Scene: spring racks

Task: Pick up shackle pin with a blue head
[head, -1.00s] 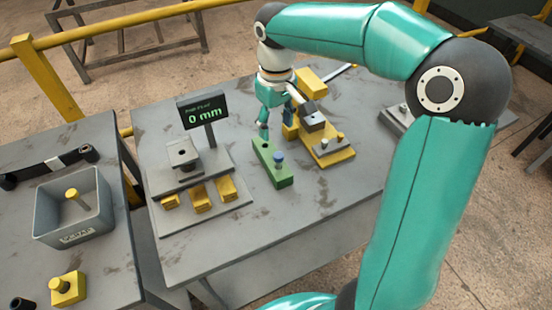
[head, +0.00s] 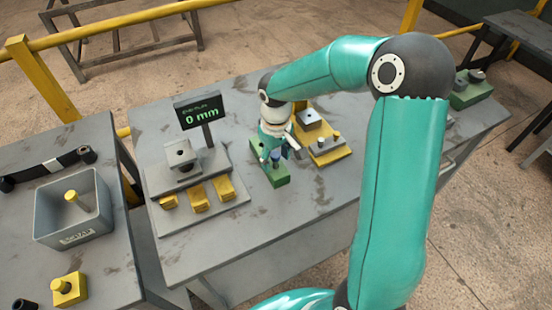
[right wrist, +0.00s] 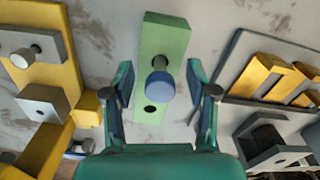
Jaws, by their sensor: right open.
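The shackle pin with a blue head (head: 276,153) stands upright in the green block (head: 277,181) on the middle table. In the right wrist view the round blue head (right wrist: 160,86) shows from above, with its grey shank behind it, over the green block (right wrist: 165,40). A dark empty hole shows in the block beside it. My right gripper (head: 279,152) is over the block. In its wrist view, its two open fingers (right wrist: 160,70) are on either side of the pin, with a gap at each side. My left gripper is not in view.
A yellow fixture (head: 330,155) with grey blocks and pins stands close on the right. A display (head: 198,112) reading 0 mm and a grey stand with yellow blocks (head: 199,199) are on the left. A grey bin (head: 105,213) holds a yellow-headed pin. The table's front is clear.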

